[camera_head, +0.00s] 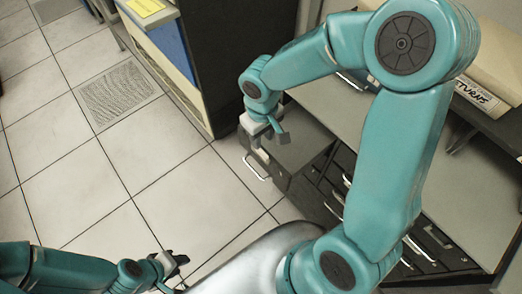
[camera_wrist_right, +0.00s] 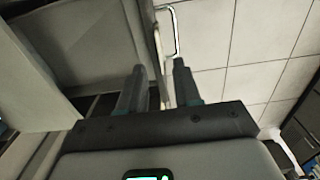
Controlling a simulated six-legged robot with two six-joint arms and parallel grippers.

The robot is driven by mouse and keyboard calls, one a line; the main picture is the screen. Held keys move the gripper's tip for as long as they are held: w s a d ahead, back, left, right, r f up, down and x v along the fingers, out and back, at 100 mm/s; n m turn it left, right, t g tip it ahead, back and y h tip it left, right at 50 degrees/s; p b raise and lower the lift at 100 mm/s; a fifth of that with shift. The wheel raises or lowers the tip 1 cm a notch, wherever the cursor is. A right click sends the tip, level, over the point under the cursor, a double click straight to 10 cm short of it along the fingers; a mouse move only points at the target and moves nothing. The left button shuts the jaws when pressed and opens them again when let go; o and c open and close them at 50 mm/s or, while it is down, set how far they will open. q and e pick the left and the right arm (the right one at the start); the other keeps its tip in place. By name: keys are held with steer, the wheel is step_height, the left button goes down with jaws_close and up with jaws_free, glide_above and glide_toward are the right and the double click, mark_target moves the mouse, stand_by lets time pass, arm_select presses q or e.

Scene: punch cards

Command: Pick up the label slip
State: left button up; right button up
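I cannot make out a label slip for certain in either view. A yellow paper (camera_head: 146,7) with print lies at the top left of the head view; I cannot tell whether it is the slip.
Tiled floor (camera_head: 110,160) is open at the left.

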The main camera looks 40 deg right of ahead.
mark_target(262, 150)
step_height(262, 150, down, 6)
steer(key=shift+w+d+f+p, duration=0.1)
steer(key=shift+d+p, duration=0.05)
steer(key=shift+p, duration=0.15)
steer(key=shift+c, duration=0.3)
jaws_close()
